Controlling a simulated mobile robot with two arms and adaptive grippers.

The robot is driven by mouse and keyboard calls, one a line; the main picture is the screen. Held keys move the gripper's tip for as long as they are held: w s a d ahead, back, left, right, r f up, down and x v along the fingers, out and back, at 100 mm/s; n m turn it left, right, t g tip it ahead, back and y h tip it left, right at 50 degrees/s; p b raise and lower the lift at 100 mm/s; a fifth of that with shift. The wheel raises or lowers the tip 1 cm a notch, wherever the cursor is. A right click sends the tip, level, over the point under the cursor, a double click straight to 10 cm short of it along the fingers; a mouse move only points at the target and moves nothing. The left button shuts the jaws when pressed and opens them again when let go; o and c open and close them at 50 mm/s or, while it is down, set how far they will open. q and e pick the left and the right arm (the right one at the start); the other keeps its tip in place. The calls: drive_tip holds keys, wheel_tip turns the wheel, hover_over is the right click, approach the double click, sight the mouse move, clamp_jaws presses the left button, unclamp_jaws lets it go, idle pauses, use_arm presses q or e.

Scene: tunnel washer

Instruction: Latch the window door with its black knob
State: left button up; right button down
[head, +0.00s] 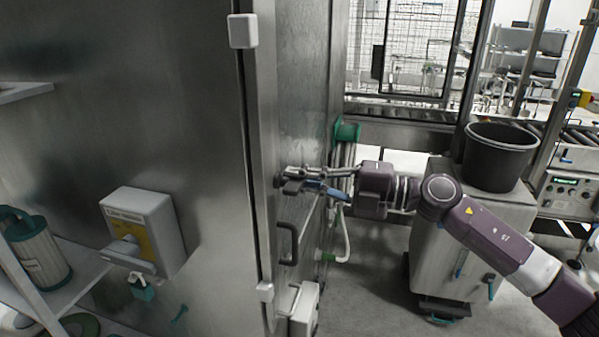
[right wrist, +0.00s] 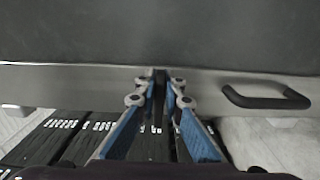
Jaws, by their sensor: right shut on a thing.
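The window door shows in the right wrist view as a dark pane with a steel frame (right wrist: 70,84) along its lower edge. In the head view its steel face (head: 300,90) is seen at a steep angle. My right gripper (head: 291,180) is at this face, above a black bar handle (head: 288,243). In the right wrist view my right gripper (right wrist: 160,88) has its fingertips closed around a small dark piece, which looks like the black knob (right wrist: 160,76), at the frame. The fingers hide most of the knob. My left gripper is not in view.
The black handle also shows right of the fingers in the right wrist view (right wrist: 266,96). A box with a switch (head: 145,232) is on the steel wall at left. A grey cabinet with a black bin (head: 498,160) stands at right. Open floor lies between.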

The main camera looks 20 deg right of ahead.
drive_tip(key=shift+s+a+f, duration=0.15)
drive_tip(key=shift+a+f, duration=0.1)
drive_tip(key=shift+f, duration=0.1)
drive_tip(key=c, duration=2.2)
unclamp_jaws()
drive_tip(key=shift+o, duration=0.8)
drive_tip(key=shift+r, duration=0.25)
drive_tip(key=shift+s+d, duration=0.15)
drive_tip(key=shift+d, duration=0.4)
drive_tip(key=v, duration=1)
drive_tip(key=shift+s+d, duration=0.25)
drive_tip(key=shift+s, duration=0.15)
